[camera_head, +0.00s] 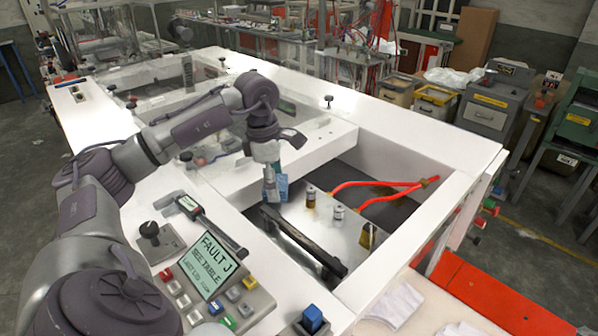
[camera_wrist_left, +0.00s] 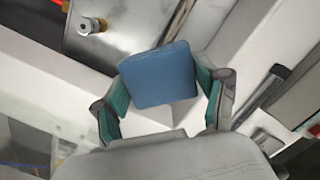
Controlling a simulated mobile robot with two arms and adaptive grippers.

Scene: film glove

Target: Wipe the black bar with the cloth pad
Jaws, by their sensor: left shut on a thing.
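The black bar (camera_head: 300,238) lies slanting across the recess of the white machine, over a metal plate. My left gripper (camera_head: 272,185) hangs just above the bar's far left end. It is shut on a blue cloth pad (camera_head: 282,188), which is partly hidden behind the fingers. In the left wrist view the blue pad (camera_wrist_left: 160,75) sits between the two green-lined fingers. I cannot tell whether the pad touches the bar. My right gripper is in neither view.
Red tongs or tubing (camera_head: 380,188) and several small metal posts (camera_head: 338,212) stand on the plate beside the bar. A control panel with a "FAULT J" display (camera_head: 212,262) and a blue block (camera_head: 312,318) are at the front. White cloths (camera_head: 398,304) lie at front right.

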